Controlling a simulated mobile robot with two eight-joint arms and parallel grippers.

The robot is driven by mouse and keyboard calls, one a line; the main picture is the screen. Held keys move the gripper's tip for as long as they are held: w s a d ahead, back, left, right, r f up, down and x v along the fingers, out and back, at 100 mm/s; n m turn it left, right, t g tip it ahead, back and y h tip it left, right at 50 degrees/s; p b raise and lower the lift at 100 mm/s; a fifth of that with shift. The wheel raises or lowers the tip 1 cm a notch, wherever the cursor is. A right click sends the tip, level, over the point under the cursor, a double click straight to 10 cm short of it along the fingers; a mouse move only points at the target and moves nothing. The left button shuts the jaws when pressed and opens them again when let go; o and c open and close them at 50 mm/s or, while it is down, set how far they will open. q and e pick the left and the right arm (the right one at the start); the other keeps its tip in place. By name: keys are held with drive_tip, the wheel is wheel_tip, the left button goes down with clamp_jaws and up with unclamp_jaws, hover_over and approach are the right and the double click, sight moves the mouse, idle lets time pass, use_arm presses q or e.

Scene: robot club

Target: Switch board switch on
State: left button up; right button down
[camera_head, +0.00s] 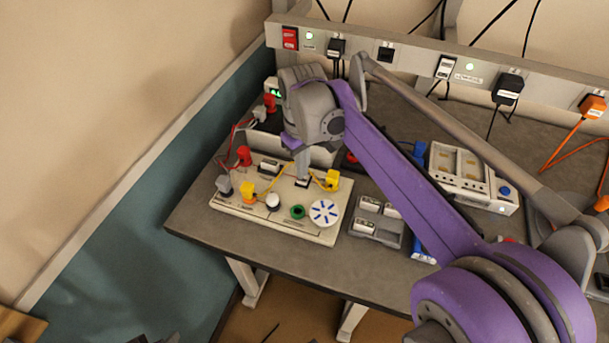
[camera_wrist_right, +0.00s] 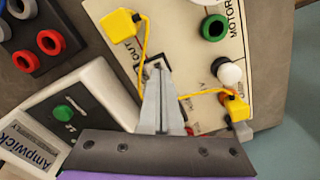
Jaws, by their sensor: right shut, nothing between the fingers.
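The switch board (camera_head: 318,236) is a cream panel lying on the grey table, with yellow plugs and wires, a white lamp, a green socket and a blue-and-white wheel. It also shows in the wrist view (camera_wrist_right: 258,65). A small dark switch (camera_head: 304,184) sits near the board's middle. My right gripper (camera_head: 303,178) points down at this switch, shut and empty. In the wrist view its fingertips (camera_wrist_right: 157,66) overlap the switch and partly hide it. I cannot tell whether they touch it or which way it is set. My left gripper is not in view.
A power supply (camera_wrist_right: 35,140) with a lit green button stands close behind the gripper. A grey tray (camera_head: 376,229) and a white device with a blue knob (camera_head: 470,178) lie to the right. A socket rail (camera_head: 420,62) runs along the wall. The table's front edge is clear.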

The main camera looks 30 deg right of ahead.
drive_tip(key=shift+f+b, duration=0.55)
drive_tip(key=shift+f, duration=0.4)
idle(0.8)
drive_tip(key=shift+r, duration=0.1)
drive_tip(key=shift+r+p, duration=2.7)
drive_tip(key=shift+r, duration=0.75)
